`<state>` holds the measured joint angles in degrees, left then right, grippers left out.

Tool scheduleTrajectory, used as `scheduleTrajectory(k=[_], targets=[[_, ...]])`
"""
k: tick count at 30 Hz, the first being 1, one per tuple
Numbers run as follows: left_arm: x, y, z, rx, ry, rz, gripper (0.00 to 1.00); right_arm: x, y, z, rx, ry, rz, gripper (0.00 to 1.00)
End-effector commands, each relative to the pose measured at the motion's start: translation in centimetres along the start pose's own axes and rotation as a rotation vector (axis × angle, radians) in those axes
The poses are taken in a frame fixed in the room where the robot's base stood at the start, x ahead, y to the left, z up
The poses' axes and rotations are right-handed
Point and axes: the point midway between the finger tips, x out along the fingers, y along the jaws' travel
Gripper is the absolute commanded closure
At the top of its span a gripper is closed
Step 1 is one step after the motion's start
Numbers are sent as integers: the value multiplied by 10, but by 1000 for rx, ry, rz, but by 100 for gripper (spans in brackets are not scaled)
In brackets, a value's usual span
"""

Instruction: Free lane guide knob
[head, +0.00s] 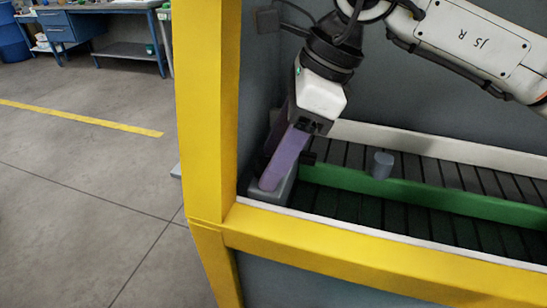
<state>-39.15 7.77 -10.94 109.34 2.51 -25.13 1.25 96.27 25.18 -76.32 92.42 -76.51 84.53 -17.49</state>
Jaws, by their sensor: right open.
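My right gripper (268,168) reaches down from the top, with a white body and purple fingers. It is open, and its near fingertip is at a grey block (283,192) at the left end of the conveyor. Whether it touches the block, and whether a knob stands between the fingers, I cannot tell, because the near finger hides that spot. The green lane guide (430,192) runs along the conveyor to the right of the block. A grey cylindrical knob (383,165) stands upright at the guide, clear of the gripper. My left gripper is out of view.
A yellow frame post (207,110) rises close to the left of my right gripper, and a yellow rail (380,262) crosses in front. The dark slatted conveyor (345,152) has a pale edge. A blue workbench (95,30) stands far back left over open floor.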

Motion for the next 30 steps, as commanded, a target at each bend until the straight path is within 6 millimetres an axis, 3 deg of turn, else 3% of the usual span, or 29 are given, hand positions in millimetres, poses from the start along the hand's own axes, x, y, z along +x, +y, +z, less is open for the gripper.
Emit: scheduleTrajectory(k=[7,15,30], targets=[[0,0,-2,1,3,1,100,0,0,0,0,0,0,47],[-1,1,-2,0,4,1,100,0,0,0,0,0,1,88],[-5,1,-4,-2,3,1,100,0,-1,0,-134,1,59,88]])
